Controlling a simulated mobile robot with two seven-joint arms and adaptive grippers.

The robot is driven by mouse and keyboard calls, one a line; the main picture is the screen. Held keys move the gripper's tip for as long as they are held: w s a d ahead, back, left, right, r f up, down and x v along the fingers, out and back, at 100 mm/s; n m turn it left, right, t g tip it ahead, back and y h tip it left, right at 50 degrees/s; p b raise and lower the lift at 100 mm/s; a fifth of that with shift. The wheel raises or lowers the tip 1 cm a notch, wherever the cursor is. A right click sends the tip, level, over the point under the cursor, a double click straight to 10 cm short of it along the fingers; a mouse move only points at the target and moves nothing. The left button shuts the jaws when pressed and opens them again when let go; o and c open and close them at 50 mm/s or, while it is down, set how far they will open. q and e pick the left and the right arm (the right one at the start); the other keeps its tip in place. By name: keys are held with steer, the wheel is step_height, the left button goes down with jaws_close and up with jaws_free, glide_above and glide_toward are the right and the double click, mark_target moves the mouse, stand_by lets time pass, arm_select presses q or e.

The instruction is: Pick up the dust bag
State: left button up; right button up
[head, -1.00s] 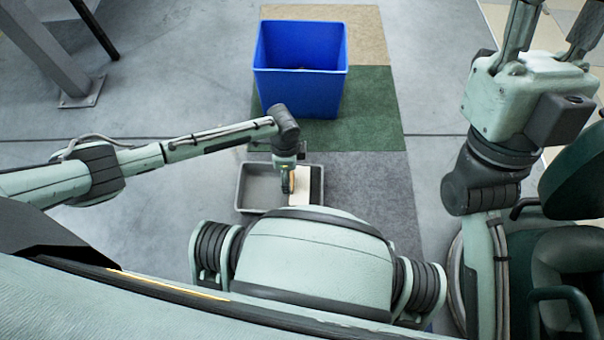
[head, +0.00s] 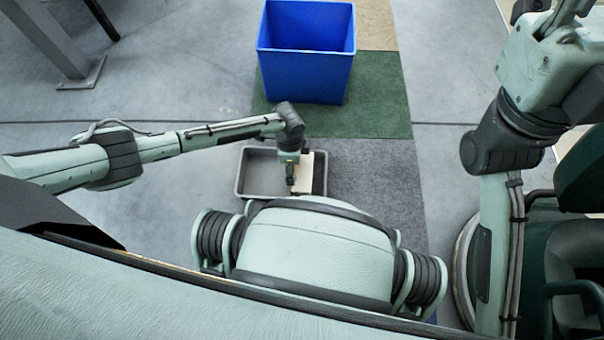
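A pale, cream-coloured flat item (head: 305,173), which may be the dust bag, lies in the right part of a grey tray (head: 241,172) on the floor. My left gripper (head: 290,188) points down into the tray, at the left edge of the pale item. Its fingers are small and dark here, and I cannot tell whether they are open or touch the item. My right gripper (head: 567,12) is raised at the top right, far from the tray, with its fingertips cut off by the frame. My own body hides the area just below the tray.
A blue open bin (head: 305,75) stands beyond the tray on a green mat (head: 385,120). A grey mat (head: 375,180) lies right of the tray and a beige mat (head: 376,25) behind. A metal post (head: 50,40) stands at the upper left. Bare floor is clear left of the bin.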

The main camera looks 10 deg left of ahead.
arm_select(q)
steer(key=c, duration=1)
steer(key=shift+r, duration=0.1)
